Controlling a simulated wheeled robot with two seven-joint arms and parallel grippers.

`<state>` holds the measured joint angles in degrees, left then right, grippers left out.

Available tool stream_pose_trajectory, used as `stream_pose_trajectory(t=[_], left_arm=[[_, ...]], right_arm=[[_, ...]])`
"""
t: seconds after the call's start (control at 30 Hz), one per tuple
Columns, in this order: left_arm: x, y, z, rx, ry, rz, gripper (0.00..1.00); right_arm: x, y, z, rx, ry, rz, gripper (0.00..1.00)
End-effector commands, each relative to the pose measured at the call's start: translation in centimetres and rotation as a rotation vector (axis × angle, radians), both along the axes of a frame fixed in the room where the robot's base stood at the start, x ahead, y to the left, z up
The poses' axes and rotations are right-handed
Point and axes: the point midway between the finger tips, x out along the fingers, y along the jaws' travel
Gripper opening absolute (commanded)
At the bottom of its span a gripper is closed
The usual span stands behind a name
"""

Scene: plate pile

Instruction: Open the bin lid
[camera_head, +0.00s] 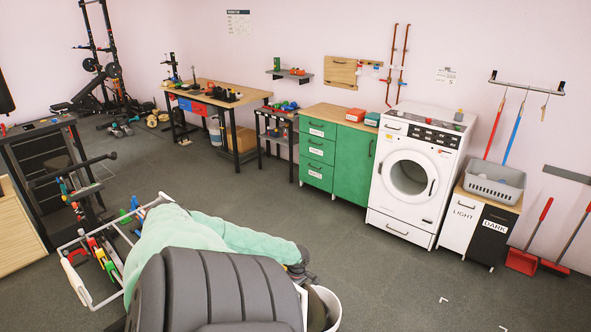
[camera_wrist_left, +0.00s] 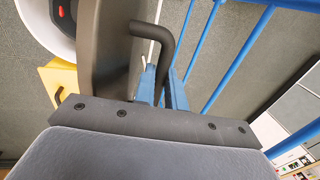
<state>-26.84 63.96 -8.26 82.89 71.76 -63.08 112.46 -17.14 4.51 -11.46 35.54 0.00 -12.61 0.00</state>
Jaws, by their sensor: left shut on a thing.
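The white bin (camera_head: 332,309) shows at the bottom middle of the head view, partly hidden behind a dark padded form. A brownish-dark lid (camera_head: 316,310) shows by its rim. In the left wrist view the lid (camera_wrist_left: 105,48) is a dark slab seen nearly edge-on, beside the white bin rim (camera_wrist_left: 66,45). Part of the bin's dark inside shows, with something red in it. A black bent handle (camera_wrist_left: 168,40) comes off the lid. My left gripper (camera_wrist_left: 164,88) has its blue fingers shut on this handle. In the head view its fingertips are hidden. My right gripper is not in view.
A white wire rack (camera_head: 85,290) with coloured items stands at the left. A washing machine (camera_head: 411,185), a green cabinet (camera_head: 338,150) and a LIGHT/DARK hamper (camera_head: 462,222) line the back wall. Open floor (camera_head: 420,285) lies right of the bin.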

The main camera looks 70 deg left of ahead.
Motion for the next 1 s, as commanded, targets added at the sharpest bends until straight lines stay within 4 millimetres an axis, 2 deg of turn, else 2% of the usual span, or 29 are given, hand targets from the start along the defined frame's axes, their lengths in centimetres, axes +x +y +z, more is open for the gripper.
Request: stream_pose_trajectory(t=[0.43, 0.47, 0.57, 1.0], left_arm=[[-0.16, -0.01, -0.03, 0.0, 0.0, 0.0, 0.0], [-0.15, 0.0, -0.02, 0.0, 0.0, 0.0, 0.14], [-0.13, 0.01, -0.01, 0.0, -0.001, 0.0, 0.34], [0.0, 0.18, 0.58, 0.002, -0.001, -0.001, 0.34]], right_arm=[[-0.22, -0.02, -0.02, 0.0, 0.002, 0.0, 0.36], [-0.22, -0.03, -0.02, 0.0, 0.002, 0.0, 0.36], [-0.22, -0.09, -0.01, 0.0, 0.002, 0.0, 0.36], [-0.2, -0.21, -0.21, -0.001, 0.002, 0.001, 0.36]])
